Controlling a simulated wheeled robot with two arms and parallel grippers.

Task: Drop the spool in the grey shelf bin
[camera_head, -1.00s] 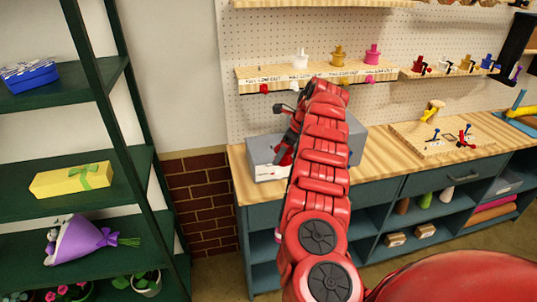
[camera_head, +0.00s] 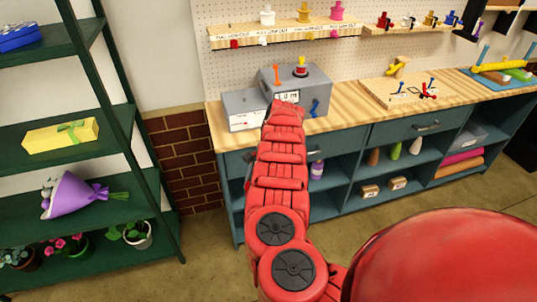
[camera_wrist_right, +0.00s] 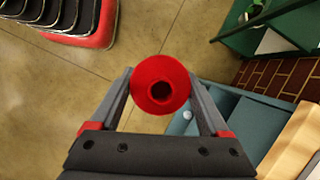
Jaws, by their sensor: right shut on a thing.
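In the right wrist view, a red spool (camera_wrist_right: 161,82) with a dark hole in its middle sits between the two fingers of my right gripper (camera_wrist_right: 161,76), which is shut on it. The spool is held above the floor, beside the workbench front. In the head view my right arm hides this gripper and spool. A grey bin (camera_head: 471,136) stands in the right shelf opening under the workbench, above pink and orange rolls. It is well to the right of my right arm. My left gripper is in neither current view.
A grey machine (camera_head: 297,86) with a display stands on the workbench (camera_head: 340,122). A green rack (camera_head: 150,160) with gift boxes, a bouquet and pots stands left. Small vases and boxes fill other bench openings. The floor before the bench looks clear at right.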

